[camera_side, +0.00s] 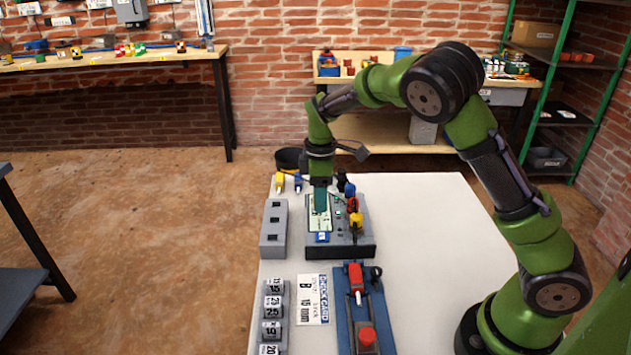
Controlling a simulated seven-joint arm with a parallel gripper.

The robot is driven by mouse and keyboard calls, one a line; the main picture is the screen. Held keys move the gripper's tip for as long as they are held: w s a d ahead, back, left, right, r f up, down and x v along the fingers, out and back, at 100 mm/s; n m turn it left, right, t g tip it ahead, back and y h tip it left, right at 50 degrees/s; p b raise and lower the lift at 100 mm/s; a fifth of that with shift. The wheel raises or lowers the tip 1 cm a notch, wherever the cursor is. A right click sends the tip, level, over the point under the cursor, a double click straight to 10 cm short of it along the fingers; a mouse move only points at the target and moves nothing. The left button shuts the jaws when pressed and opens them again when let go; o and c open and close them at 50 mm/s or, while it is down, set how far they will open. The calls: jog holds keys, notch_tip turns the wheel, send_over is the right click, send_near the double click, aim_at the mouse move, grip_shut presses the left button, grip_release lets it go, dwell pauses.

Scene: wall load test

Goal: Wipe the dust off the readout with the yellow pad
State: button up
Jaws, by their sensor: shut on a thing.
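My gripper (320,183) points down over the far left part of a grey test unit (365,243). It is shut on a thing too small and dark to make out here. A teal shape (320,200) shows right below the jaws; I cannot tell whether it is the held thing or part of the unit. A pale green panel (318,225), perhaps the readout, lies on the unit around and below that shape. I see no dust on it at this size. No yellow pad can be made out for sure. A yellow part (356,220) sits on the unit's right side.
A grey block with dark sockets (274,228) stands left of the unit. Nearer are marked grey weights (272,310), a printed card (312,299) and a blue tool with red parts (358,312). Yellow and blue plugs (279,184) lie behind. The white table (430,240) is clear at right.

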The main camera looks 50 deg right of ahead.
aim_at(320, 230)
jog(key=shift+f, duration=0.85)
notch_tip(320, 230, down, 2)
jog(key=shift+s+f, duration=0.1)
jog(key=shift+s+a, duration=0.6)
jog(key=shift+a, duration=0.1)
jog(key=shift+c, duration=0.4)
jog(key=shift+s+a+f, duration=0.2)
jog(key=shift+s+a, duration=0.25)
jog(key=shift+a, duration=0.05)
jog(key=shift+s+a+f, duration=0.15)
jog(key=shift+s+a, duration=0.25)
jog(key=shift+a, duration=0.05)
jog(key=shift+w+d+r, duration=0.25)
jog(key=shift+w+d, duration=0.2)
jog(key=shift+w+d+r, duration=0.2)
jog(key=shift+w+d, duration=0.8)
jog(key=shift+d, duration=0.15)
jog(key=shift+w+r, duration=0.1)
jog(key=shift+r, duration=4)
jog(key=shift+d, duration=0.1)
